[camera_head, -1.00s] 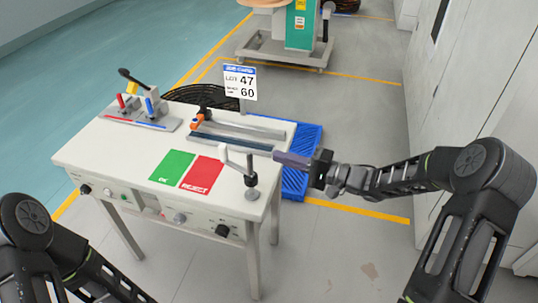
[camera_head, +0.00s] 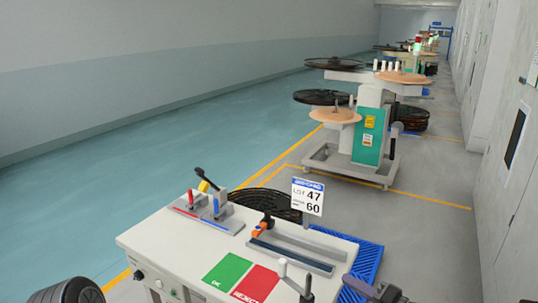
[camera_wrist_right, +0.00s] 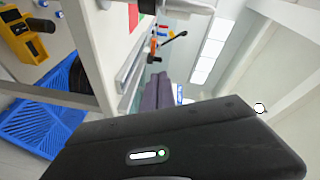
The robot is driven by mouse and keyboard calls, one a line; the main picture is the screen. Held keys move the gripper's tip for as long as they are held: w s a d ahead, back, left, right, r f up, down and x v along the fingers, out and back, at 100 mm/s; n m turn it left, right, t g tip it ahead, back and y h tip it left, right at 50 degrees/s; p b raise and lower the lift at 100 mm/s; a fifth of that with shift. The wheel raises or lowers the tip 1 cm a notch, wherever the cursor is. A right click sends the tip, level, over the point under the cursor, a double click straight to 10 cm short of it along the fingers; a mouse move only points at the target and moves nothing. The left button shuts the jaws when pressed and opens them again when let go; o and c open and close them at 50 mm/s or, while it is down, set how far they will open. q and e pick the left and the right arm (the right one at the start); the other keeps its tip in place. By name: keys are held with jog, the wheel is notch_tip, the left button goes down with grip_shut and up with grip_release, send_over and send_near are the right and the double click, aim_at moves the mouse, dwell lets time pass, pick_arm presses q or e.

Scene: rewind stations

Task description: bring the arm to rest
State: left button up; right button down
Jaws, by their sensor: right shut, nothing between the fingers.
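My right gripper (camera_head: 362,288) shows at the bottom edge of the head view, just right of the white bench (camera_head: 180,250). Its fingers are closed with nothing between them. In the right wrist view the closed purple-grey fingers (camera_wrist_right: 157,93) point away beside the bench edge. Most of the right arm lies below the head view.
A small white-armed post (camera_head: 304,292) stands on the bench near the right gripper. The bench also holds a green OK mat (camera_head: 227,271), a red REJECT mat (camera_head: 256,284) and a rail (camera_head: 290,258). A blue pallet (camera_head: 368,262) lies behind. A reel stand (camera_head: 370,130) is farther back.

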jog(key=s+a+f+g+h, duration=0.2)
jog(key=s+f+h, duration=0.15)
jog(key=f, duration=0.65)
jog(key=s+a+f+g+h, duration=0.1)
jog(key=s+f+g+h, duration=0.3)
jog(key=f, duration=0.6)
jog(key=s+a+f+n+g, duration=0.1)
jog(key=s+a+f+g, duration=0.1)
jog(key=s, duration=0.6)
jog(key=s+a+f+n+g, duration=0.1)
jog(key=s+a+f, duration=0.3)
jog(key=s, duration=0.5)
jog(key=s+a+f+n+g, duration=0.1)
jog(key=s+a+f+g, duration=0.2)
jog(key=s+a, duration=0.3)
jog(key=s, duration=0.2)
jog(key=shift+s+a+n, duration=0.3)
jog(key=shift+s, duration=0.05)
jog(key=shift+y, duration=0.25)
